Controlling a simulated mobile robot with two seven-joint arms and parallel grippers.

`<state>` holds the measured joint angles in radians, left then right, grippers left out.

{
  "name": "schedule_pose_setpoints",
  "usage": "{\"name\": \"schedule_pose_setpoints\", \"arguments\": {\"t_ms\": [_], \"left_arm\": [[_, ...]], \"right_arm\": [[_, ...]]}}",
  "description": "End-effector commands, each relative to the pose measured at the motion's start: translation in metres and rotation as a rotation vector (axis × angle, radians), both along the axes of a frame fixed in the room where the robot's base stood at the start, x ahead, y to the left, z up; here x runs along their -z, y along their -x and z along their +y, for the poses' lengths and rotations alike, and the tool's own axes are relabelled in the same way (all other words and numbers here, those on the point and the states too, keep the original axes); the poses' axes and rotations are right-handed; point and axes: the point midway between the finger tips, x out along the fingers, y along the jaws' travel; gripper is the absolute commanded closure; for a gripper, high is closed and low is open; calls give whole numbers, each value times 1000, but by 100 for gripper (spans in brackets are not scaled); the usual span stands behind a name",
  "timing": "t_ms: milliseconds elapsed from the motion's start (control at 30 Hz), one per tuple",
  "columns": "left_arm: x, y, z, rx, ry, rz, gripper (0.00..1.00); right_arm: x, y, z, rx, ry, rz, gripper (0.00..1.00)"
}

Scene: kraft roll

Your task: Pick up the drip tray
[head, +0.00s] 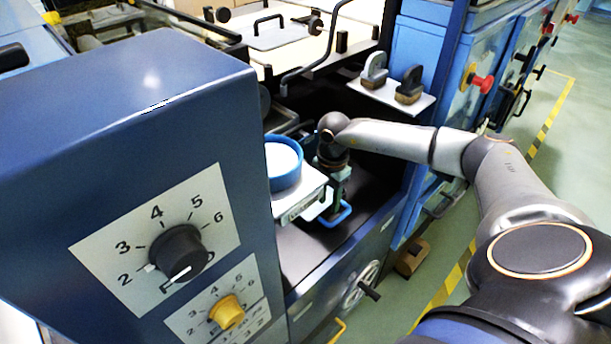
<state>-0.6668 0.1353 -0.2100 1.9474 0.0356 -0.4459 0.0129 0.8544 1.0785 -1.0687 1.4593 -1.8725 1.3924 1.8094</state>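No object is plainly recognisable as the drip tray. A blue loop handle (344,215) shows low on the dark deck of the blue machine, just below my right gripper (332,200); what it belongs to is mostly hidden. My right gripper points down into the recess, beside a pale block-like ledge (306,193). Its fingers are small and partly hidden, so I cannot tell whether they are open or touching the handle. A round blue-rimmed dish with a white inside (284,163) sits on the ledge, left of the gripper. My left gripper is out of view.
A large blue control box (130,130) with black and yellow knobs stands at the near left. A white shelf (391,95) holds two dark-handled pieces behind my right forearm. A bent dark bar (325,50) rises at the back. Open green floor (555,165) lies at the right.

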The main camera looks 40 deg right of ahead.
Motion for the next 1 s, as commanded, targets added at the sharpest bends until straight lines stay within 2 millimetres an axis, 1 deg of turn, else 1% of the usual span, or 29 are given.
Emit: {"name": "schedule_pose_setpoints", "arguments": {"t_ms": [33,100,200,467,833,1000], "left_arm": [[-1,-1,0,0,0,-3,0],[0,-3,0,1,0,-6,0],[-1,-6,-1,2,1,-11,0],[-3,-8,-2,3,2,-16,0],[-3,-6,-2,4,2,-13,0],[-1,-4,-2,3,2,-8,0]], "right_arm": [[9,1,-2,2,0,2,60],[19,1,-2,1,0,3,60],[28,1,-2,0,0,1,60],[30,0,-2,0,0,-1,60],[30,1,-2,0,0,-1,100],[30,1,-2,0,0,-1,100]]}}
